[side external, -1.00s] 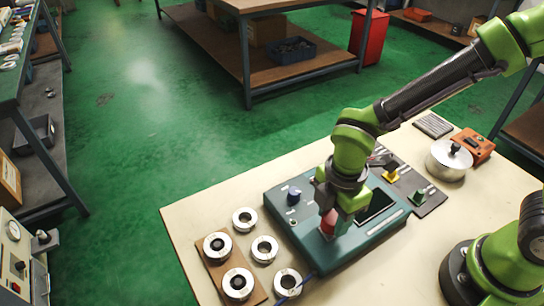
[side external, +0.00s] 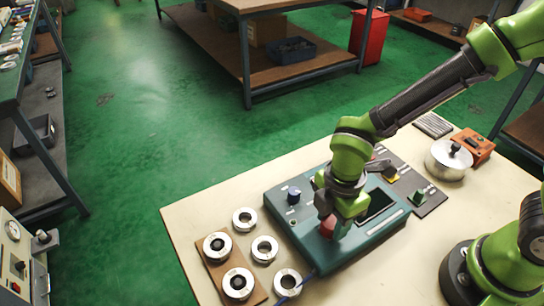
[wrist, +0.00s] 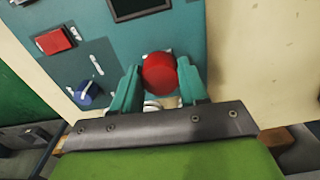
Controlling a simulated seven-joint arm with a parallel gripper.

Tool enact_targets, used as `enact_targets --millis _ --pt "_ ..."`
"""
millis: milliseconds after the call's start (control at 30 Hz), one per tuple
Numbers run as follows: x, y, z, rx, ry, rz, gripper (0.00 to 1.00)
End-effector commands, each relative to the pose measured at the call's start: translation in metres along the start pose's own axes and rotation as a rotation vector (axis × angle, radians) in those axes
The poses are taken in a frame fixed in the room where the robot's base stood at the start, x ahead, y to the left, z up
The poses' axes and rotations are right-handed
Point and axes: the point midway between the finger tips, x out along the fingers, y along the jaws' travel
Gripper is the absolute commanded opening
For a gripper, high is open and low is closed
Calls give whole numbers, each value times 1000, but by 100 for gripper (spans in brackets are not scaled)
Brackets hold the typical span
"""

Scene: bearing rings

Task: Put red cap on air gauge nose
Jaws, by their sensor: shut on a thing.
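The red cap (wrist: 159,72) is between the two teal fingers of my gripper (wrist: 158,78) in the wrist view. My gripper (side external: 328,226) is shut on the cap, and the red of the cap (side external: 327,231) shows low at the fingers in the side view. The cap is over the front part of the teal gauge box (side external: 279,205), close above it or touching; I cannot tell which. A small pale round part (wrist: 151,103) shows between the fingers beside the cap. The air gauge nose cannot be made out clearly.
Several metal rings (side external: 264,249) lie to the left, two on a brown board (side external: 223,272). A grey panel (side external: 431,198) with levers, a silver pot (side external: 447,161) and an orange box (side external: 477,147) are to the right.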

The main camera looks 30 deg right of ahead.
Motion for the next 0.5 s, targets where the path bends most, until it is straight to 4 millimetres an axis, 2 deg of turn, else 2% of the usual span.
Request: enact_targets --millis 300,333,500 --pt "1 0 0 0 0 0 15" --pt "1 0 0 0 0 0 46" --pt "1 0 0 0 0 0 72"
